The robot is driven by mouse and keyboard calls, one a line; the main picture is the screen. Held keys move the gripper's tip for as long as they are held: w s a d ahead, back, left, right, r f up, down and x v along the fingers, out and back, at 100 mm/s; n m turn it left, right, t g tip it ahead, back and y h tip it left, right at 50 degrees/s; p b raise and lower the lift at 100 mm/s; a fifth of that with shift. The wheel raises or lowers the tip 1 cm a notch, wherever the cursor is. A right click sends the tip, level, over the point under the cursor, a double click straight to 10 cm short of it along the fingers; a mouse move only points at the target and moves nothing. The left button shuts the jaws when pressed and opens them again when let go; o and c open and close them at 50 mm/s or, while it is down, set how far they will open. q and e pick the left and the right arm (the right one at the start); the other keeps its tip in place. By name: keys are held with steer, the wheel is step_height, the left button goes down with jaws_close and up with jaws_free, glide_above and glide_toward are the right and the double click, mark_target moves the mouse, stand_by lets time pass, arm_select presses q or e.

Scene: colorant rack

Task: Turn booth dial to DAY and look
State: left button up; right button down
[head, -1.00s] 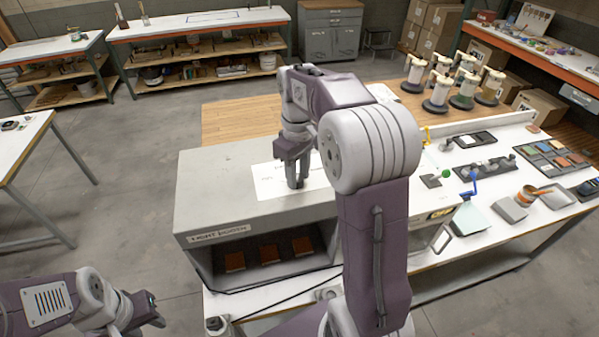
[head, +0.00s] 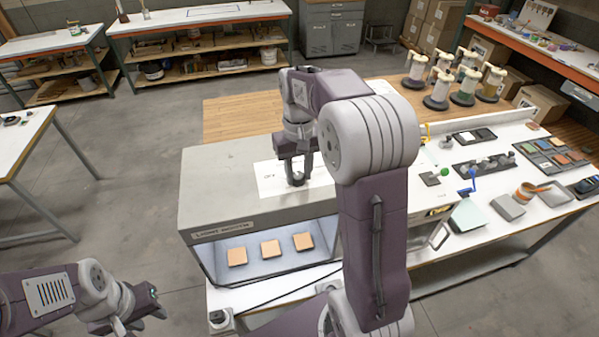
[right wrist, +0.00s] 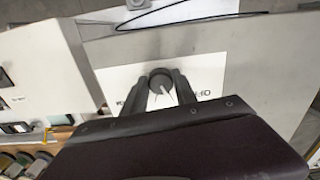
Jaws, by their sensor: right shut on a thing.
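The grey light booth (head: 225,190) stands on the white bench, with a white label sheet on its top. My right gripper (head: 298,180) points down over that sheet. In the right wrist view its fingers (right wrist: 163,92) are shut on a round dark dial (right wrist: 161,80) with a pale pointer line. The lettering around the dial is partly hidden and too small to read surely. The booth inside is lit, and three tan square samples (head: 270,249) lie in a row in it. My left gripper (head: 150,300) is at the lower left, away from the booth; its fingers are unclear.
Several canisters (head: 463,85) stand behind on the wooden top. A cable runs along the bench front.

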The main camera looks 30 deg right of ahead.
mark_target(298, 174)
steer(key=shift+w+r, duration=0.1)
steer(key=shift+w, duration=0.1)
steer(key=c, duration=1)
jaws_free()
arm_select(q)
steer(key=shift+w, duration=0.35)
arm_select(e)
steer(key=shift+o, duration=0.2)
steer(key=shift+w+f, duration=0.2)
steer(key=shift+w, duration=0.05)
arm_select(q)
steer(key=shift+f, duration=0.1)
arm_select(e)
steer(key=shift+r, duration=0.1)
arm_select(q)
steer(key=shift+s+f+b, duration=0.15)
steer(key=shift+f+b, duration=0.15)
steer(key=shift+b, duration=0.05)
arm_select(e)
step_height(298, 174, up, 9)
